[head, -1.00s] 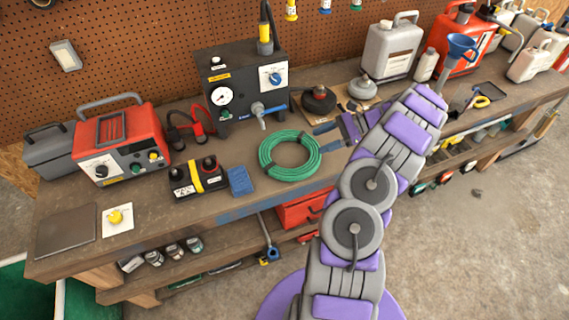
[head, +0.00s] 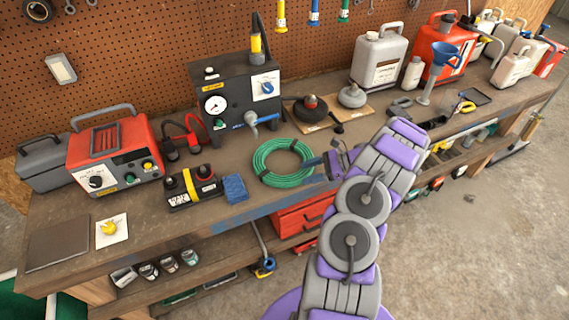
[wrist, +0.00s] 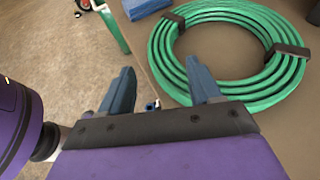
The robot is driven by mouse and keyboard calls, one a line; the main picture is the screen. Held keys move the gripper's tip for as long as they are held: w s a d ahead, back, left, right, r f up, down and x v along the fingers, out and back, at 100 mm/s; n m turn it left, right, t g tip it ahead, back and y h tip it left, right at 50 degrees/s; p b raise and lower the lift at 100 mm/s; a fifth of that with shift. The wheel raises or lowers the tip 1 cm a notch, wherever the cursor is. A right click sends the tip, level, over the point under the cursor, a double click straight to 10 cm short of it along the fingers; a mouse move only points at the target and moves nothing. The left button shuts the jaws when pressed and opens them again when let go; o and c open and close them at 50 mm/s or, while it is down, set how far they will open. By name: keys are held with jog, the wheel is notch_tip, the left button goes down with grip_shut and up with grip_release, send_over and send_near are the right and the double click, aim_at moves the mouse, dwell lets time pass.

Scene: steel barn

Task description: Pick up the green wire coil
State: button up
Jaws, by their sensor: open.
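The green wire coil (head: 262,166) lies flat on the workbench, near its front edge. In the wrist view the coil (wrist: 163,50) fills the upper right, bound by dark ties. My gripper (head: 315,170) is at the coil's front right side in the head view. In the wrist view my gripper (wrist: 159,72) is open and empty. Its right finger overlaps the coil's near rim in the picture, and its left finger shows against the floor past the bench edge. I cannot tell whether the finger touches the coil.
A blue sponge (head: 235,189) and a black battery-like box (head: 192,190) lie left of the coil. A black pump unit (head: 240,100) stands behind it. A red charger (head: 115,155) is farther left. Jugs, including a grey one (head: 378,62), stand at the back right. Open floor lies in front.

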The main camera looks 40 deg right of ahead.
aim_at(287, 178)
jog(key=x, duration=0.3)
jog(key=shift+s+a+r, duration=0.15)
jog(key=shift+r, duration=0.05)
jog(key=shift+w+a+f+b, duration=0.15)
jog(key=shift+w+f+b, duration=0.35)
jog(key=b+x, duration=0.1)
jog(key=x, duration=0.2)
jog(key=shift+w+a+f, duration=0.15)
jog(key=shift+w+a, duration=0.1)
jog(key=shift+w, duration=0.05)
jog(key=shift+a, duration=0.4)
jog(key=shift+d, duration=0.5)
jog(key=c, duration=0.6)
jog(key=shift+a, duration=0.15)
grip_shut()
